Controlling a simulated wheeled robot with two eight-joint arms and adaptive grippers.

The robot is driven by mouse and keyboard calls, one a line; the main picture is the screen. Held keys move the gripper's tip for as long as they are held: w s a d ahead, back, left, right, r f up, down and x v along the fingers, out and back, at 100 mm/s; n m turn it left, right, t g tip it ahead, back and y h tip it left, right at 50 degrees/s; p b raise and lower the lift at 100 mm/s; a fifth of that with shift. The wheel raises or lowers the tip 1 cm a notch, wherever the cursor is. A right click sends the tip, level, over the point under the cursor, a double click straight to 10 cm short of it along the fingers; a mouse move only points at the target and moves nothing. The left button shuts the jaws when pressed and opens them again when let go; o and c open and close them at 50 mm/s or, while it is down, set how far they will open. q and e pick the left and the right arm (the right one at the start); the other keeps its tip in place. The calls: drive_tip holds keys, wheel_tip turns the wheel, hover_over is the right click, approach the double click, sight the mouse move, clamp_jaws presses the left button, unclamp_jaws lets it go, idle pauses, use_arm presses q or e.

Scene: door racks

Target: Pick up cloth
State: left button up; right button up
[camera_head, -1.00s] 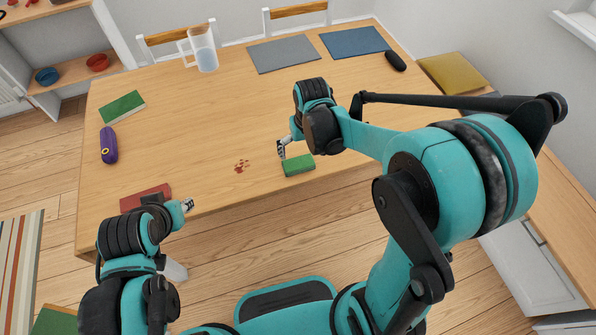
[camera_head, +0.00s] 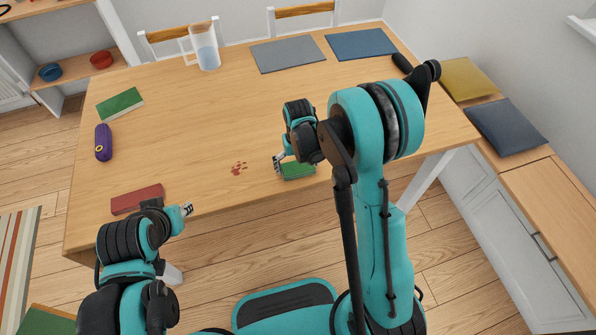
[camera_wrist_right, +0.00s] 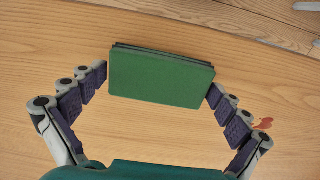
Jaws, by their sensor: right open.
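A small green rectangular pad (camera_head: 298,171), which looks like the folded cloth, lies near the table's front edge. In the right wrist view the green cloth (camera_wrist_right: 160,78) shows a flat green face with a darker layer along its far edge. My right gripper (camera_wrist_right: 157,82) is open, with one finger at each short side of the cloth; whether they touch it I cannot tell. In the head view my right gripper (camera_head: 279,163) is at the cloth's left end and partly hides it. My left gripper (camera_head: 187,210) is near the front left edge, away from the cloth; its opening is unclear.
Red stains (camera_head: 238,168) lie left of the cloth. A red book (camera_head: 137,198), a purple case (camera_head: 103,142) and a green book (camera_head: 119,103) are on the left. A pitcher (camera_head: 207,53) and placemats (camera_head: 288,54) stand at the back. The table's middle is clear.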

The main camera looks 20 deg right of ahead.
sight(298, 166)
drive_tip(key=c, duration=0.8)
drive_tip(key=shift+r+p, duration=0.4)
drive_tip(key=shift+r, duration=0.25)
wheel_tip(298, 166, up, 3)
drive_tip(key=shift+f+p, duration=0.1)
drive_tip(key=shift+p, duration=0.65)
drive_tip(key=s+d+r+p, duration=0.1)
drive_tip(key=s+r, duration=0.1)
drive_tip(key=s, duration=0.1)
drive_tip(key=s+d+r+p, duration=0.1)
drive_tip(key=s+r, duration=0.1)
drive_tip(key=s, duration=0.2)
drive_tip(key=s+d+r+p, duration=0.1)
drive_tip(key=s+r, duration=0.2)
drive_tip(key=s, duration=0.1)
drive_tip(key=shift+s+p, duration=0.15)
drive_tip(key=shift+p, duration=0.15)
